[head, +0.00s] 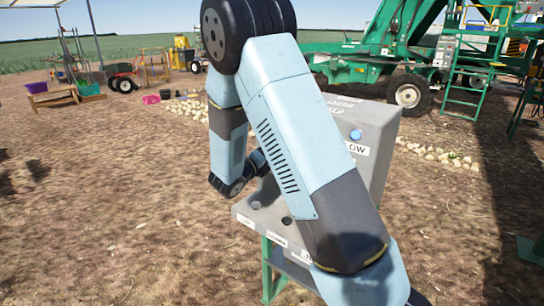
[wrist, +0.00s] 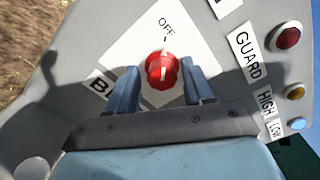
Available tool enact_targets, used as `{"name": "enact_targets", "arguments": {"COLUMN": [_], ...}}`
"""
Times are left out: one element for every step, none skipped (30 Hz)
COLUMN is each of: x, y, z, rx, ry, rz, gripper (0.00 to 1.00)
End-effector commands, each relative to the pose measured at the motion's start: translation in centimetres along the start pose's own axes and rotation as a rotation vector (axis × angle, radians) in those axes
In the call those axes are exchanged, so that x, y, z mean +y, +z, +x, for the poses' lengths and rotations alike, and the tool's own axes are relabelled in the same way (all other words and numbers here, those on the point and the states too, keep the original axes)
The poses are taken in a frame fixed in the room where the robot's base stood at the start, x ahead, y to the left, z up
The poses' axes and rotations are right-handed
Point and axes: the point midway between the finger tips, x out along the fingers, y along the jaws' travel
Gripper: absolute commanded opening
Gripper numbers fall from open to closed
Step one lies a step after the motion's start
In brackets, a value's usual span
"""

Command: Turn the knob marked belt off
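The red knob (wrist: 162,70) sits on a white plate (wrist: 125,50) of the grey control panel in the wrist view. "OFF" is printed above it, with a short mark below the word. A pale line shows on the knob's face. A label starting with "B" is at the left, its remainder hidden by a finger. My gripper (wrist: 162,82) is open, one finger on each side of the knob. Gaps show between knob and fingers, the right one narrower. In the head view my arm covers much of the control panel (head: 382,125), and the knob is hidden.
Labels "GUARD", "HIGH" and "LOW" run down the panel's right side, beside a red light (wrist: 288,37), an amber light (wrist: 295,92) and a blue one (wrist: 298,124). A green machine (head: 385,60) stands behind. Stones lie around; bare ground is open at left.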

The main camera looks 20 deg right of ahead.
Motion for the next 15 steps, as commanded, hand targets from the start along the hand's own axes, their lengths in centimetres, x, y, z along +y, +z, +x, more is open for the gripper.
{"name": "enact_targets", "arguments": {"x": [0.0, 0.0, 0.0, 0.0, 0.0, 0.0, 0.0, 0.0, 0.0, 0.0, 0.0, 0.0, 0.0, 0.0, 0.0], "y": [0.0, -0.1, -0.1, -0.1, -0.1, -0.1, -0.1, -0.1, -0.1, -0.1, -0.1, -0.1, -0.1, -0.1, -0.1], "z": [0.0, 0.0, 0.0, 0.0, 0.0, 0.0, 0.0, 0.0, 0.0, -0.1, -0.3, -0.5, -0.8, -1.2, -1.7], "rx": [0.001, 0.001, 0.002, 0.002, 0.002, 0.003, 0.003, 0.003, 0.003, 0.003, 0.003, 0.003, 0.003, 0.002, 0.001], "ry": [0.0, -0.001, -0.001, -0.001, -0.001, -0.001, -0.001, -0.001, -0.001, -0.001, -0.001, -0.001, 0.0, 0.0, 0.0], "rz": [0.0, 0.0, 0.0, 0.0, -0.001, -0.001, -0.001, -0.001, -0.001, -0.001, -0.001, -0.001, -0.001, -0.001, -0.001], "gripper": [0.57, 0.58, 0.58, 0.58, 0.58, 0.58, 0.58, 0.58, 0.58, 0.58, 0.58, 0.58, 0.58, 0.58, 0.58]}}
